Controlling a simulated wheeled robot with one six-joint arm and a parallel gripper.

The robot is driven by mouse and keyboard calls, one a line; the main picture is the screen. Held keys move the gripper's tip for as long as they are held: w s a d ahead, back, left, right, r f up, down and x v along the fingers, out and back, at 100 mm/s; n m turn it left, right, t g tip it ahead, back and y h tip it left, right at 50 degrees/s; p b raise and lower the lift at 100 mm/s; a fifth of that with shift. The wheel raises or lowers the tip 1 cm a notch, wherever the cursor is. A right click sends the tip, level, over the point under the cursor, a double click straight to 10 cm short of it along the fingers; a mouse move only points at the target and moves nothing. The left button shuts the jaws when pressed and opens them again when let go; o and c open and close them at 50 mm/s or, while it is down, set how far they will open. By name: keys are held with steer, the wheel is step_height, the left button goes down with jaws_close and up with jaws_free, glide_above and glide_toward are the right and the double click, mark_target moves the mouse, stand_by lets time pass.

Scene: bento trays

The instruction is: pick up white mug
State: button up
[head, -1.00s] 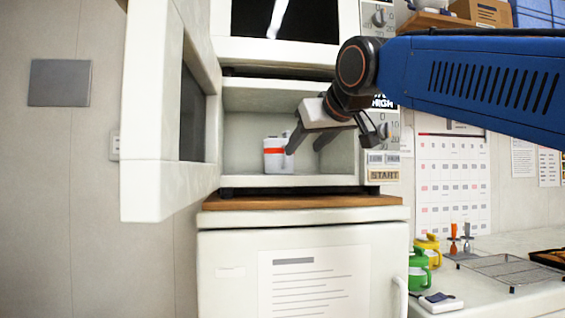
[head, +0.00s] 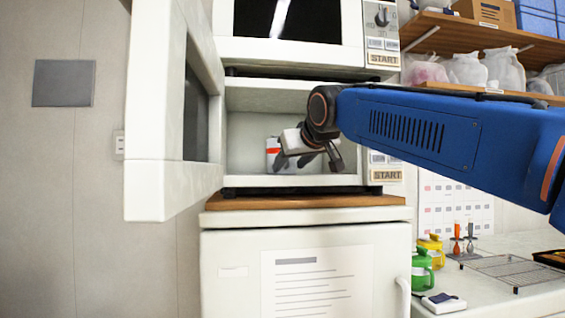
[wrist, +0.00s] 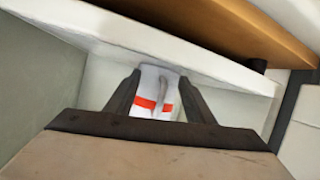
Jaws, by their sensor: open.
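The white mug (head: 272,150) with a red-orange band stands inside the open lower microwave (head: 240,92), toward the left of its cavity. My gripper (head: 306,163) is at the mouth of the cavity, in front of the mug, and hides part of it in the head view. In the wrist view the mug (wrist: 152,92) lies between the fingers of my gripper (wrist: 158,98), with its handle facing the camera. The fingers are spread and open. I cannot tell whether either one touches the mug.
The microwave's open door (head: 150,120) stands to the left. A second microwave (head: 290,25) sits above. A wooden board (head: 305,200) lies under the lower one.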

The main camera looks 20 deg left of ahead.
jaws_close()
steer(key=shift+r, duration=0.15)
stand_by(0.4)
